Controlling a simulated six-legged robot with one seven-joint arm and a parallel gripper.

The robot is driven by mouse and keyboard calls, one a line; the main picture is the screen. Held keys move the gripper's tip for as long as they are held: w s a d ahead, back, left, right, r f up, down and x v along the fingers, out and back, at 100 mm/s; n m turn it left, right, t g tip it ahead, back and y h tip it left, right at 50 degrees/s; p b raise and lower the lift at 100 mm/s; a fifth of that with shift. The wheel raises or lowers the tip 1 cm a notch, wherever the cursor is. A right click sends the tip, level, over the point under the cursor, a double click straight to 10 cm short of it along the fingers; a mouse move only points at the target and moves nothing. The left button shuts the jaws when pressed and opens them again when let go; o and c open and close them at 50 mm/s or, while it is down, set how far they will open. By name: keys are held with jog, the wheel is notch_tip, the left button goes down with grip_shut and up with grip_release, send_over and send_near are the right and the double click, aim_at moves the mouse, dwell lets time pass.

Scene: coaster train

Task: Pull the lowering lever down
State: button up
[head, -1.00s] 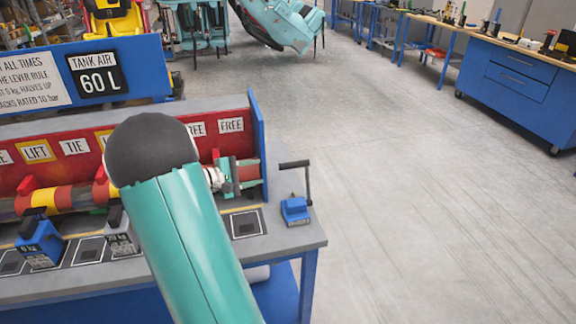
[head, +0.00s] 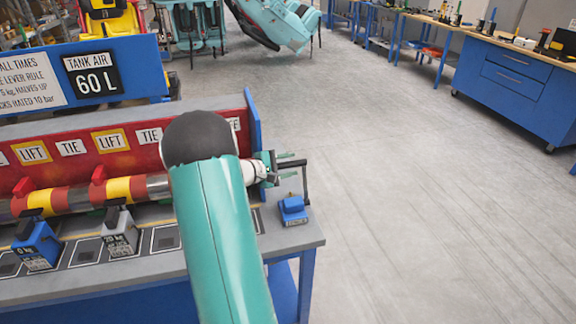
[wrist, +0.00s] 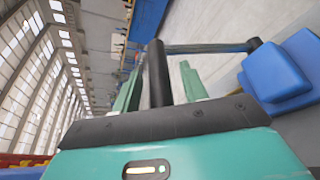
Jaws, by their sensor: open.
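The lowering lever (head: 307,186) is a dark crank on a small blue base (head: 293,212) at the right end of the bench. Its arm stands upright, and its black grip sticks out sideways at the top, toward the left. My gripper (head: 289,165) has green fingers and is at the height of the grip. In the wrist view the black grip (wrist: 158,75) lies between my two open fingers (wrist: 161,80). The lever's grey arm (wrist: 210,48) runs right from it to a black end by the blue base (wrist: 275,72). Whether the fingers touch the grip cannot be told.
A red panel (head: 80,165) with LIFT and TIE labels stands behind a striped shaft (head: 70,200). A blue jack (head: 38,245) and a grey jack (head: 119,232) stand left on the bench. A blue end plate (head: 253,120) is just left of the lever. Floor to the right is clear.

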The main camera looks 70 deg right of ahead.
grip_shut()
jog(key=shift+a, duration=0.1)
jog(key=shift+s+a+r+m+h, duration=0.15)
jog(key=shift+s+a+r+m, duration=0.1)
jog(key=shift+a+m, duration=0.15)
jog(key=shift+s+a+r+m+h, duration=0.15)
jog(key=shift+s+a+m, duration=0.15)
jog(key=shift+a, duration=0.2)
jog(key=s+a+f+m+h, duration=0.1)
jog(key=s+a+m, duration=0.2)
jog(key=a, duration=0.4)
jog(key=shift+s+a+m+g+h, duration=0.3)
jog(key=shift+s+g, duration=0.1)
jog(key=shift+s, duration=0.3)
jog(key=shift+f, duration=0.15)
